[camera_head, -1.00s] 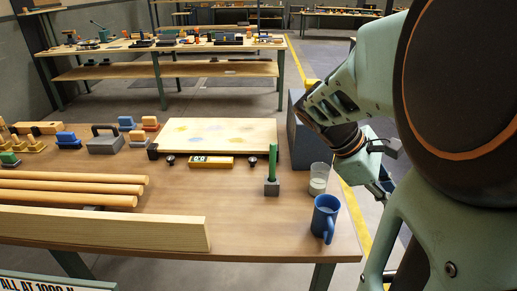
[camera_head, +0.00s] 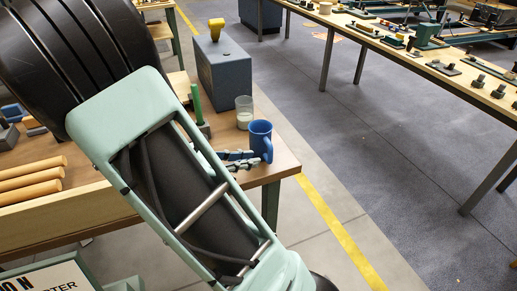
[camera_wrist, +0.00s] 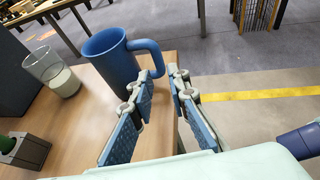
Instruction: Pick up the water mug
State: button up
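The water mug is a blue mug (camera_head: 260,131) standing upright near the right end of the wooden workbench. In the wrist view the mug (camera_wrist: 112,64) is at the upper left, with its handle reaching right toward my fingertips. My gripper (camera_wrist: 164,78) is open, its two blue-padded fingers apart with nothing held between them. The left finger overlaps the lower part of the handle in the picture; I cannot tell whether they touch. In the head view my gripper (camera_head: 242,158) is partly hidden by my arm and sits just before the mug.
A clear glass with pale liquid (camera_head: 244,112) stands beside the mug; it also shows in the wrist view (camera_wrist: 62,80). A green post on a grey block (camera_wrist: 22,149) stands nearby. A grey-blue box (camera_head: 222,76) is behind. Open floor lies right of the workbench (camera_head: 279,164).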

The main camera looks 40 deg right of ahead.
aim_at(270, 161)
jog(key=b+x, duration=0.1)
jog(key=x, duration=0.7)
jog(key=shift+d+f+b, duration=0.2)
jog(key=shift+f+b, duration=0.05)
jog(key=shift+b, duration=0.05)
grip_shut()
